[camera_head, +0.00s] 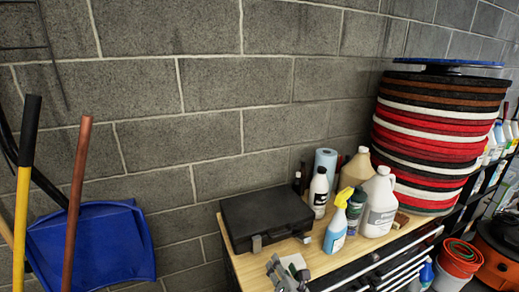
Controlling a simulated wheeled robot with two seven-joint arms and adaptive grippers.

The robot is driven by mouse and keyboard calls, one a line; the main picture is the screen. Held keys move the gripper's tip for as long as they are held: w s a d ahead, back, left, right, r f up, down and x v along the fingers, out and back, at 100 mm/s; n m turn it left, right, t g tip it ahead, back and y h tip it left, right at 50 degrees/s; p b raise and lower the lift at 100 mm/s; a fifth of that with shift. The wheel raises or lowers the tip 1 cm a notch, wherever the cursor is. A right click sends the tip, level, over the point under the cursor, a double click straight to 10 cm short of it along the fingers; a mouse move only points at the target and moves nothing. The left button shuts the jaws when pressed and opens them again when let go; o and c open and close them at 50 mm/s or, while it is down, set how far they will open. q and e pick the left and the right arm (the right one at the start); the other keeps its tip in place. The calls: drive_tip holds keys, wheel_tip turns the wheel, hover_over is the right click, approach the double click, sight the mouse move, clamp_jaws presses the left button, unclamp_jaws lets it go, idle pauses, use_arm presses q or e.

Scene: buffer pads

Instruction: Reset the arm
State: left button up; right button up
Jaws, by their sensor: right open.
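My right gripper (288,270) shows at the bottom edge, in front of the wooden top of a cabinet (256,262). Its grey fingers are apart, and I see nothing held between them. The rest of the right arm is out of the frame. My left gripper is not in view. A tall stack of red, white, black and brown buffer pads (428,140) stands at the right, well apart from the gripper. A blue-rimmed disc (447,64) lies on top of the stack.
A black case (265,216) lies on the cabinet behind the gripper. A spray bottle (337,222), a white jug (379,203) and other bottles stand right of it. A blue dustpan (92,246) and handles are at left. A block wall closes the back.

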drive_tip(key=s+d+f+m+g+h, duration=0.1)
drive_tip(key=s+d+f+m+g, duration=0.3)
drive_tip(key=s+m, duration=0.4)
drive_tip(key=s+d+f+m+g+h, duration=0.1)
drive_tip(key=s+d+f+m+g, duration=0.15)
drive_tip(key=s+d+m, duration=0.6)
drive_tip(key=s+d+f+m+g+h, duration=0.1)
drive_tip(key=s+d+f+m+g, duration=0.3)
drive_tip(key=m, duration=0.8)
wheel_tip(320, 180, down, 33)
drive_tip(key=s+a+g+b, duration=0.1)
drive_tip(key=s+g+b, duration=0.1)
drive_tip(key=s, duration=0.1)
drive_tip(key=s+d+f+b, duration=0.1)
drive_tip(key=s+d+f, duration=0.1)
drive_tip(key=s+f, duration=0.9)
drive_tip(key=s+d+f+b, duration=0.1)
drive_tip(key=s+d+f, duration=0.1)
drive_tip(key=s+f, duration=0.9)
drive_tip(key=shift+n+g, duration=0.35)
drive_tip(key=shift+g, duration=0.1)
